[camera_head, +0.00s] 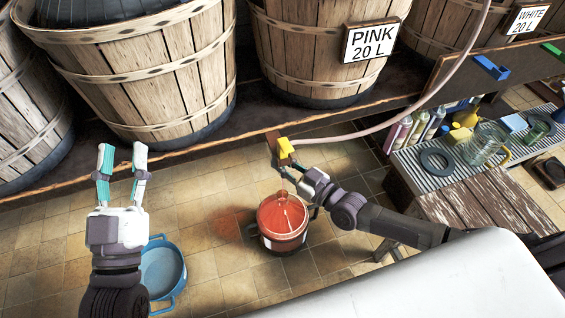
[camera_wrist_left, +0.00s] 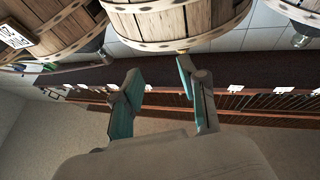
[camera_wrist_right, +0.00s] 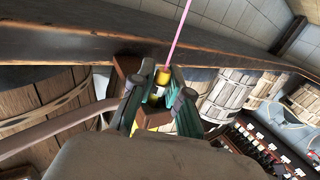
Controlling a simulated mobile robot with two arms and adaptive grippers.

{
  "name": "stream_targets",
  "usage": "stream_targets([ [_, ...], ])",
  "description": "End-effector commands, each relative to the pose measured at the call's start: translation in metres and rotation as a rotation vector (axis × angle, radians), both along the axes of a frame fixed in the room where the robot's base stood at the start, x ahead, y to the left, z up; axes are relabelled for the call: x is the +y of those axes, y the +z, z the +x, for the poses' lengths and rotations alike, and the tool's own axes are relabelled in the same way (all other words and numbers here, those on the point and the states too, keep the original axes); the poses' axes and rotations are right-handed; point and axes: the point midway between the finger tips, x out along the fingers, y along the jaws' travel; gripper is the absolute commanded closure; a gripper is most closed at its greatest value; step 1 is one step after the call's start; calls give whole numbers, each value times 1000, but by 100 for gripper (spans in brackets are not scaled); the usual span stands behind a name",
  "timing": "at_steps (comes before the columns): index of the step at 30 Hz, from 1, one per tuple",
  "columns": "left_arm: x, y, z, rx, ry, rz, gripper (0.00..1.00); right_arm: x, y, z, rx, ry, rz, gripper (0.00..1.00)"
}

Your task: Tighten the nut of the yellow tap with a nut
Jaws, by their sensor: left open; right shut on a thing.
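The yellow tap (camera_head: 285,147) sits at the shelf's front edge, below the barrel with the PINK 20 L sign. A pink hose runs up to the right from it. My right gripper (camera_head: 284,168) is shut at the tap; in the right wrist view its fingers (camera_wrist_right: 157,100) close around a yellow part (camera_wrist_right: 163,77) and hide most of it. I cannot make out the nut apart from the tap. A thin stream seems to fall below into a pot of red liquid (camera_head: 283,216). My left gripper (camera_head: 122,160) is open and empty, left of the tap and in front of the shelf.
A blue pot (camera_head: 162,268) stands on the tiled floor beside my left arm. Wooden barrels (camera_head: 150,70) line the shelf. A bench (camera_head: 440,165) at the right holds bottles, a glass jug (camera_head: 487,146) and a dark ring (camera_head: 437,161).

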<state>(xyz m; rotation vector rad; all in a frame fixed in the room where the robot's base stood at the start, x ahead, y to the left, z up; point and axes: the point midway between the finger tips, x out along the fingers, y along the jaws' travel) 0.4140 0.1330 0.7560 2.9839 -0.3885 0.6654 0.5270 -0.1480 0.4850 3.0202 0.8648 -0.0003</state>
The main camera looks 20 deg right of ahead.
Motion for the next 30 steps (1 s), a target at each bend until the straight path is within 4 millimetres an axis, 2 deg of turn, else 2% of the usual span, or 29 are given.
stream_targets([
  [3,0,0,1,11,0,3,58,0,1,0,0,-3,0,100],
  [5,1,-8,4,61,5,17,58,0,2,0,0,-9,1,100],
  [11,5,-48,13,311,19,84,58,1,5,1,-4,-45,5,100],
  [17,14,-95,7,581,36,153,58,1,5,2,-6,-85,6,100],
  [23,26,-140,-13,854,52,218,58,1,6,2,-7,-128,6,100],
  [30,44,-183,-57,1180,71,292,58,0,7,3,-9,-187,7,100],
])
